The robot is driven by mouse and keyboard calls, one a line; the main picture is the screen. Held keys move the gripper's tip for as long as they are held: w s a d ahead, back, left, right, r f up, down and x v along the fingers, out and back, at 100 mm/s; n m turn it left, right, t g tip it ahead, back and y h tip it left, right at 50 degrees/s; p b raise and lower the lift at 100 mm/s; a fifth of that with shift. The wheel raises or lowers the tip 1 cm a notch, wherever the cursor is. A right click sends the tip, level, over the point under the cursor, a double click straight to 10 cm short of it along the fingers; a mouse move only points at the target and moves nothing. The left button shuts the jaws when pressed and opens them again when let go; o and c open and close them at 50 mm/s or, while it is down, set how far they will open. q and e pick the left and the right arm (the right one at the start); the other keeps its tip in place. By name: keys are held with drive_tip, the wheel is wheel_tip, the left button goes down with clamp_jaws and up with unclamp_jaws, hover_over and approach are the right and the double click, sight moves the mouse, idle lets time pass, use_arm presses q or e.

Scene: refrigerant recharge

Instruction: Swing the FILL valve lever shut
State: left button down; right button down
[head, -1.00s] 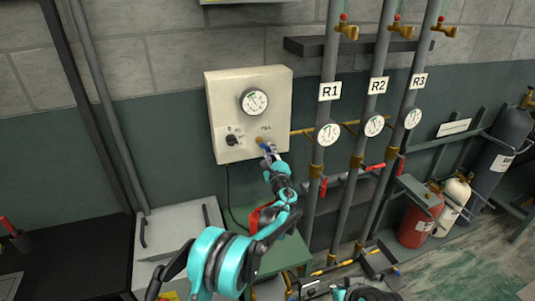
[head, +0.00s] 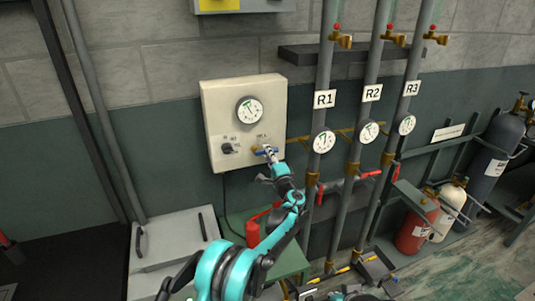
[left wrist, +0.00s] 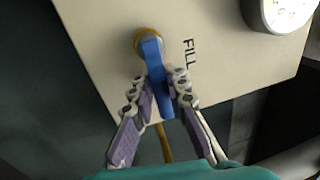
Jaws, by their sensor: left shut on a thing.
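The FILL valve on the cream panel (head: 213,125) has a brass hub and a blue lever (head: 271,150). In the head view the lever looks close to level, pointing right. In the left wrist view the blue lever (left wrist: 156,75) runs from the brass hub (left wrist: 149,36) down between my fingers, beside the FILL label (left wrist: 188,53). My left gripper (head: 272,157) is shut on the lever; its fingers (left wrist: 163,88) flank it on both sides. The lever's far end is partly hidden by the gripper. My right gripper is out of view.
The panel also has a round gauge (head: 250,110) and a black knob (head: 227,148) to the left. Pipes labelled R1 (head: 324,99), R2 and R3 with gauges and red valve handles stand right. A green table (head: 290,262) stands below, and gas cylinders (head: 417,222) stand at far right.

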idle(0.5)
use_arm(q)
drive_tip(key=c, duration=1.5)
unclamp_jaws()
drive_tip(key=shift+o, duration=0.2)
drive_tip(key=v, duration=1.2)
